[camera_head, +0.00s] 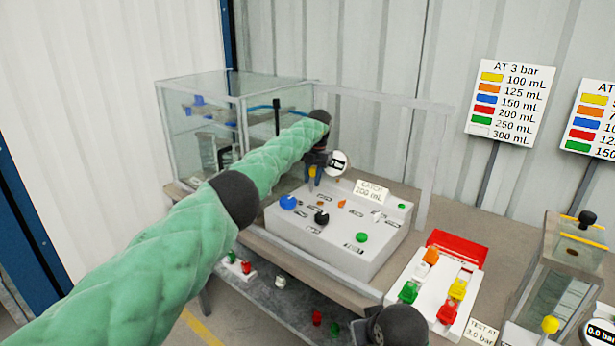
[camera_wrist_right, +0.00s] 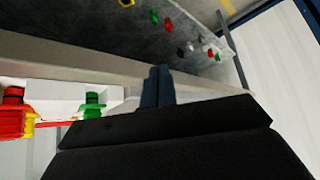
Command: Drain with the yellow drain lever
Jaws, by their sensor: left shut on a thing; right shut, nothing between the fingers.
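My left arm, in a green padded sleeve, reaches across the head view to the grey control box (camera_head: 345,255). My left gripper (camera_head: 314,174) is at the box's back left corner, shut on the yellow drain lever (camera_head: 312,171). Only a small yellow patch of the lever shows between the dark fingers. A round gauge (camera_head: 338,162) stands just right of the gripper. My right gripper (camera_wrist_right: 157,88) is shut and empty in the right wrist view, by the bench edge. In the head view only the dark end of my right arm shows at the bottom.
The box carries a blue knob (camera_head: 288,202), a black knob (camera_head: 321,216) and a green button (camera_head: 361,237). A glass tank (camera_head: 205,120) stands behind it. A white rack (camera_head: 418,285) of coloured parts is at the right. Loose coloured parts lie on the lower shelf (camera_head: 265,297).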

